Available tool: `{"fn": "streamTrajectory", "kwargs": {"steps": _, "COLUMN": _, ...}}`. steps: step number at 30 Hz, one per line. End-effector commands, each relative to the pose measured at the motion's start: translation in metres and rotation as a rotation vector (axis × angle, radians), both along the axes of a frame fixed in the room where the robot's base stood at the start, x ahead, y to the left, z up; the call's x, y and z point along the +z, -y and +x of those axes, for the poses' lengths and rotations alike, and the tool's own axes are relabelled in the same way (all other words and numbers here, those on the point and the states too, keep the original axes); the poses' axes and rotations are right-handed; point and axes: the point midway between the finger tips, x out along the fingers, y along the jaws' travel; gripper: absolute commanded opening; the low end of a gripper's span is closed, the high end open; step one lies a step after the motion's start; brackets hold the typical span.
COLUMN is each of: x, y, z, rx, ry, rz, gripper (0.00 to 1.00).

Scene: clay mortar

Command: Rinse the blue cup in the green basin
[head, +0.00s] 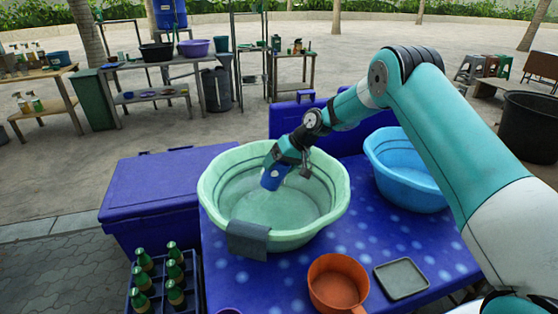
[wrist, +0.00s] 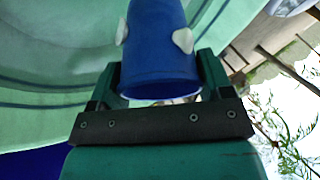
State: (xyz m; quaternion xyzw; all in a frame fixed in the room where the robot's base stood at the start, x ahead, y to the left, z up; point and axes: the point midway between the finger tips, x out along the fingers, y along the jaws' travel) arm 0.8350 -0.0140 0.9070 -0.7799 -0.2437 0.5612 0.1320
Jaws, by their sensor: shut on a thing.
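The green basin (head: 232,222) stands on the blue table, with a pale, slightly glossy inside. My gripper (head: 283,168) is over the basin, inside its rim in the picture. It is shut on the blue cup (head: 273,178), which hangs tilted from the jaws. The wrist view shows the blue cup (wrist: 160,50) between the two fingers, with pale pads pressed on its sides. The green basin's wall (wrist: 50,60) fills the left of that view. I cannot tell whether the cup touches water.
A grey cloth (head: 248,240) hangs over the basin's front rim. A light blue basin (head: 405,170) stands to the right. An orange pot (head: 337,284) and a grey tray (head: 401,279) are in front. A crate of green bottles (head: 160,280) is at lower left.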

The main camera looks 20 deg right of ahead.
Motion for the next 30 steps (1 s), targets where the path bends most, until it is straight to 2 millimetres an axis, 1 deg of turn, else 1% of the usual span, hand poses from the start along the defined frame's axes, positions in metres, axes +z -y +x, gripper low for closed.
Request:
{"fn": "streamTrajectory", "kwargs": {"steps": 1, "x": -0.012, "y": 0.001, "z": 0.000, "rx": -0.001, "ry": 0.000, "rz": 0.000, "gripper": 0.49}}
{"fn": "streamTrajectory", "kwargs": {"steps": 15, "x": -0.075, "y": 0.000, "z": 0.000, "rx": -0.001, "ry": 0.001, "rz": -0.001, "gripper": 0.49}}
{"fn": "streamTrajectory", "kwargs": {"steps": 18, "x": -0.086, "y": 0.000, "z": 0.000, "rx": -0.001, "ry": 0.001, "rz": -0.001, "gripper": 0.49}}
{"fn": "streamTrajectory", "kwargs": {"steps": 24, "x": -0.099, "y": 0.000, "z": 0.001, "rx": -0.001, "ry": 0.002, "rz": 0.000, "gripper": 0.49}}
{"fn": "streamTrajectory", "kwargs": {"steps": 30, "x": -0.102, "y": 0.000, "z": 0.000, "rx": -0.001, "ry": 0.002, "rz": 0.000, "gripper": 0.49}}
